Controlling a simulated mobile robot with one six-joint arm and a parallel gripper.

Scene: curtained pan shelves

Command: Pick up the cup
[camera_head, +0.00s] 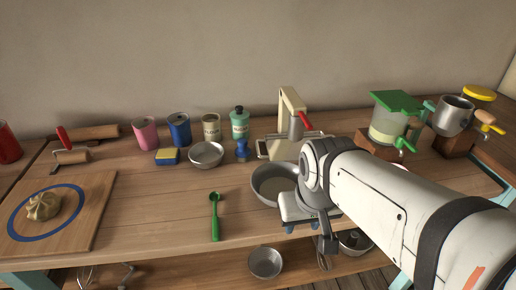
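A pink cup-like container (146,133) stands upright at the back left, beside a blue can. I cannot tell which one the task means. My gripper (328,244) hangs at the table's front edge, right of the middle, well apart from both. My arm hides part of the table there. I cannot see clearly whether its fingers are apart.
A large metal bowl (274,184) is close left of my gripper. A cream press (290,125) stands behind it. A green-lidded grinder (391,123) stands left of the metal cup. A green spoon (214,217) lies in front. The table (150,215) is fairly clear at left centre.

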